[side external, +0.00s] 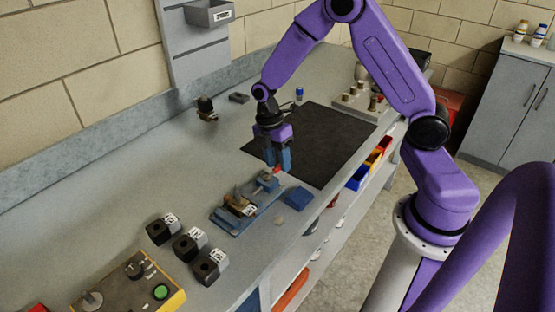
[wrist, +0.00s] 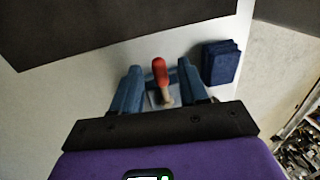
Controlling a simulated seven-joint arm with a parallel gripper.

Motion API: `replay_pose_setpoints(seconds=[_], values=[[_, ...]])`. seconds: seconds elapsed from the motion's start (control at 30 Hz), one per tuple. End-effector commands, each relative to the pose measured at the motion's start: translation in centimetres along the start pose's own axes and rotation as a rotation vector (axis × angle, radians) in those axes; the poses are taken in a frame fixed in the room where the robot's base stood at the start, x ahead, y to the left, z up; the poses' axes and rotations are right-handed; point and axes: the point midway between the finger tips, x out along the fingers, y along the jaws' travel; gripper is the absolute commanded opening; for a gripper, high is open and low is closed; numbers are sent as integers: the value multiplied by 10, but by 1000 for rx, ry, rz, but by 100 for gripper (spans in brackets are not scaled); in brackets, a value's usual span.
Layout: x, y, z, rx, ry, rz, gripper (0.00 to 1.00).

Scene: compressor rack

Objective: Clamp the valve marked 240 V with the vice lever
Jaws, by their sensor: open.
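The blue vice (side external: 232,217) stands on the bench in the side view. A brown and dark part with a white label (side external: 242,207) sits in it; I cannot read the label or tell whether it is clamped. The vice lever has a red grip (side external: 276,170), which also shows in the wrist view (wrist: 160,72). My gripper (side external: 277,168) points down over the lever end of the vice. In the wrist view its blue fingers (wrist: 160,88) are open, one on each side of the red grip, with gaps showing. Three dark valves with white labels (side external: 161,229) (side external: 189,244) (side external: 210,266) stand left of the vice.
A dark blue block (side external: 298,197) lies right of the vice, near the bench edge, and close beside my right finger in the wrist view (wrist: 221,62). A black mat (side external: 325,140) lies behind. A control box with a green button (side external: 160,292) stands at front left.

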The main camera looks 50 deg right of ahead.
Motion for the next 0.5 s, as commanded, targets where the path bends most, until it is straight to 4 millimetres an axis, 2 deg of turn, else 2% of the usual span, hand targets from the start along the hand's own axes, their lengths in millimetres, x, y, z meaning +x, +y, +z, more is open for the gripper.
replay_pose_setpoints(seconds=[0.23, 0.27, 0.3, 0.37, 0.4, 0.5], values=[[1, 0, 0, 0, 0, 0, 43], [1, 0, 0, 0, 0, 0, 37], [1, 0, 0, 0, 0, 0, 24], [1, 0, 0, 0, 0, 0, 4], [1, 0, 0, 0, 0, 0, 0], [0, 0, 0, 0, 0, 0, 0]])
